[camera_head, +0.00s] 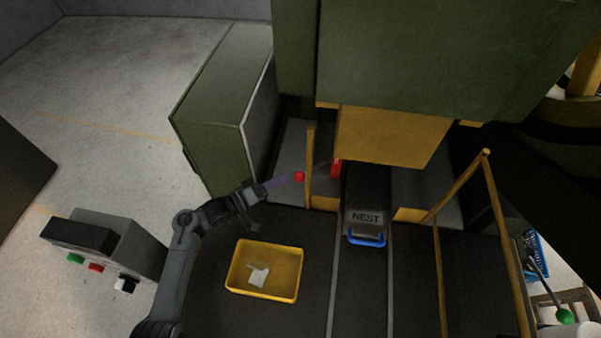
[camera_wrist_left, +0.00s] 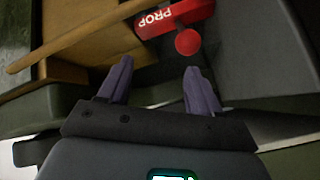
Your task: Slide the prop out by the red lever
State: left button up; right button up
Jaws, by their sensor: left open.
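The prop's red lever shows in the left wrist view as a red bar (camera_wrist_left: 168,17) marked PROP, with a round red knob (camera_wrist_left: 187,42) at its near end. In the head view the red knob (camera_head: 299,176) is left of a yellow post, and part of the red bar (camera_head: 336,168) shows right of it. My left gripper (camera_head: 282,183) is close to the knob. In the left wrist view its purple fingers (camera_wrist_left: 158,72) are apart and empty, with the knob just beyond the right-hand fingertip. My right gripper is not in view.
A yellow post (camera_head: 310,165) stands beside the lever. A large yellow block (camera_head: 390,135) under a green machine body (camera_head: 430,55) hangs above. A dark sled marked NEST (camera_head: 366,218) has a blue handle (camera_head: 366,238). A yellow tray (camera_head: 232,268) holds a pale scrap.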

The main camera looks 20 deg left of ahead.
pick_arm(q)
jog(key=b, duration=0.3)
send_near(319, 166)
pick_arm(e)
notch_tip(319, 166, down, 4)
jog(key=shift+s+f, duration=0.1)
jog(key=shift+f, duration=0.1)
pick_arm(q)
jog(key=x, duration=0.5)
jog(key=shift+w+a+f, duration=0.1)
jog(key=shift+a+f, duration=0.05)
jog(key=shift+f, duration=0.15)
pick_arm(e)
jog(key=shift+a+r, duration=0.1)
pick_arm(q)
jog(key=shift+c, duration=0.3)
